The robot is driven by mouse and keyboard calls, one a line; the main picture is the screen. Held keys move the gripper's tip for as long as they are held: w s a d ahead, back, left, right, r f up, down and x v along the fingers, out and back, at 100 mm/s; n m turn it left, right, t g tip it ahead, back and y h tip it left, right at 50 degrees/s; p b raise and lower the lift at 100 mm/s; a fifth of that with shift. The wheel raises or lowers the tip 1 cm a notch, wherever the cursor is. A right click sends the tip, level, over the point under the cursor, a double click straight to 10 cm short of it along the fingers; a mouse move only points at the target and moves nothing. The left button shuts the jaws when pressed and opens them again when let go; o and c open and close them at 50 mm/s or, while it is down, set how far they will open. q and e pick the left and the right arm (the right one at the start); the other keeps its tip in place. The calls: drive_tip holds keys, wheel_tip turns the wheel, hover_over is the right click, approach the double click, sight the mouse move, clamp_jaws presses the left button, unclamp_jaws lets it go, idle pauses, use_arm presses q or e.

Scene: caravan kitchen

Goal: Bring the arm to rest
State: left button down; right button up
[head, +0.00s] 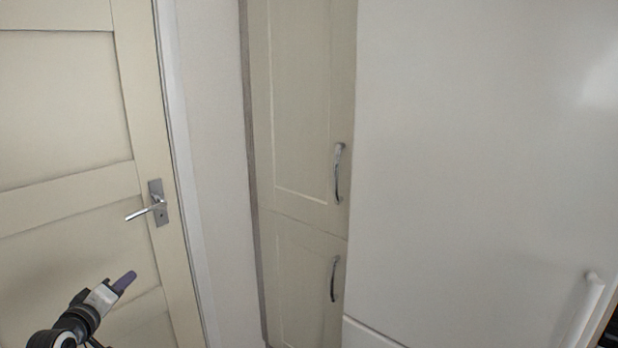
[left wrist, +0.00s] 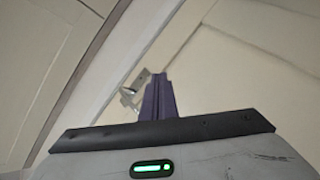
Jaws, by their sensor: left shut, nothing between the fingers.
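My left gripper (head: 123,282) is at the lower left of the head view, raised in front of the cream door (head: 60,105). Its purple fingers are shut with nothing between them. The fingers also show in the left wrist view (left wrist: 157,97), closed together above the dark edge of the gripper body. They point up toward the door, and the door handle (left wrist: 134,85) shows just left of them there. I cannot tell how far the fingers are from the door. My right gripper is in neither view.
The door has a metal lever handle (head: 150,209). A tall cream cupboard (head: 298,110) with two curved handles stands in the middle. A large plain white front (head: 480,150) fills the right, with a white handle (head: 585,305) low down. A bare wall strip (head: 212,130) separates door and cupboard.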

use_arm(q)
drive_tip(key=s+d+f+m+g+h, duration=0.1)
drive_tip(key=s+d+f+m, duration=0.2)
drive_tip(key=s+f, duration=0.35)
drive_tip(key=s+d+f+m+g, duration=0.25)
drive_tip(key=s+d+f, duration=0.2)
drive_tip(key=f, duration=0.35)
drive_tip(key=s+d+f+m+g, duration=0.2)
drive_tip(key=s+f+m, duration=0.2)
drive_tip(key=s, duration=0.7)
drive_tip(key=s+d+f+m+g, duration=0.1)
drive_tip(key=s+d+f+m, duration=0.2)
drive_tip(key=s, duration=0.7)
drive_tip(key=s+d+f+m+g, duration=0.2)
drive_tip(key=s+f+m, duration=0.2)
drive_tip(key=s, duration=0.7)
drive_tip(key=d+n+t+h, duration=0.1)
drive_tip(key=d+n, duration=0.3)
drive_tip(key=d, duration=0.8)
drive_tip(key=shift+w+d+r+n+h, duration=0.2)
drive_tip(key=shift+d+n+h, duration=0.1)
drive_tip(key=shift+d+n, duration=0.1)
